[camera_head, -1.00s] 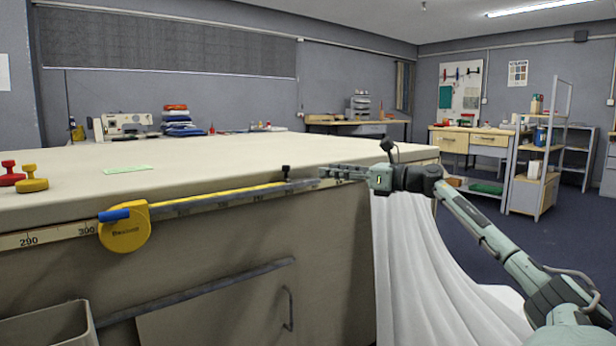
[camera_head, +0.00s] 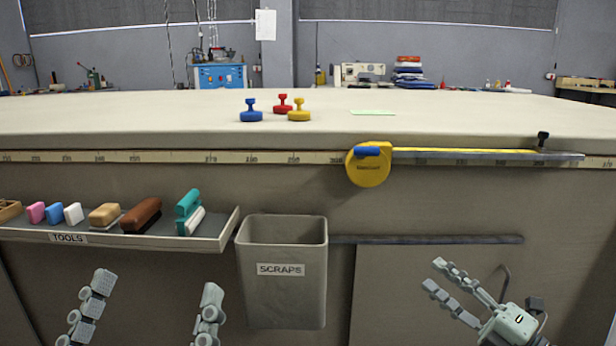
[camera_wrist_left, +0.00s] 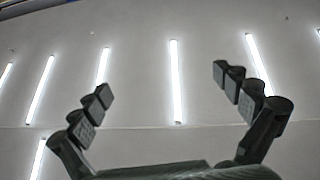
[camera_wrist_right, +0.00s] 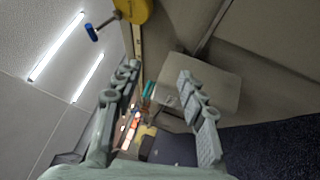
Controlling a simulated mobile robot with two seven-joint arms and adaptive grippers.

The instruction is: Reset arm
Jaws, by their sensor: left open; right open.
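My left gripper (camera_head: 148,305) is in the lower left of the head view, its two fingers wide apart and empty, in front of the table's side below the tool tray. In the left wrist view its open fingers (camera_wrist_left: 166,88) show against the ceiling lights. My right gripper (camera_head: 462,290) is at the lower right of the head view, open and empty, pointing left in front of the table's side. In the right wrist view its fingers (camera_wrist_right: 158,85) are spread, with the scraps bin and tape measure beyond.
The long cloth table (camera_head: 180,118) spans the view, with blue (camera_head: 251,112), red (camera_head: 283,103) and yellow (camera_head: 299,110) weights on top. A yellow tape measure (camera_head: 368,172) hangs on its front edge. A tool tray (camera_head: 120,239) and a scraps bin (camera_head: 283,230) project from the side.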

